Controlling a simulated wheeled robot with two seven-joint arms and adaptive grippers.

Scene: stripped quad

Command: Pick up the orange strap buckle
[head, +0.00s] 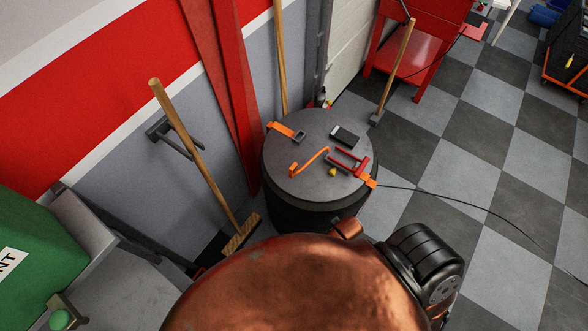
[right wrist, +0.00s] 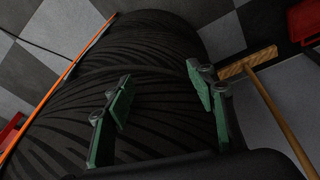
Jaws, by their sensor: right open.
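An orange strap with a dark buckle (head: 286,131) lies at the left of the grey round top (head: 305,184) of a tyre stack in the head view. A bent orange strap or hook (head: 309,162) lies near the middle of the top. A red piece with an orange end (head: 371,181) lies at its right edge. My right gripper (right wrist: 160,97) is open and empty, its green fingers apart in front of the black tyres (right wrist: 150,60) in the right wrist view. I cannot tell whether it touches them. Neither gripper shows in the head view.
A black flat object (head: 344,136) and a small yellow piece (head: 332,172) also lie on the top. A broom (head: 195,160) leans left of the stack. A red stand (head: 405,55) is behind. Checkered floor (head: 470,150) at right is mostly open, crossed by a thin cable.

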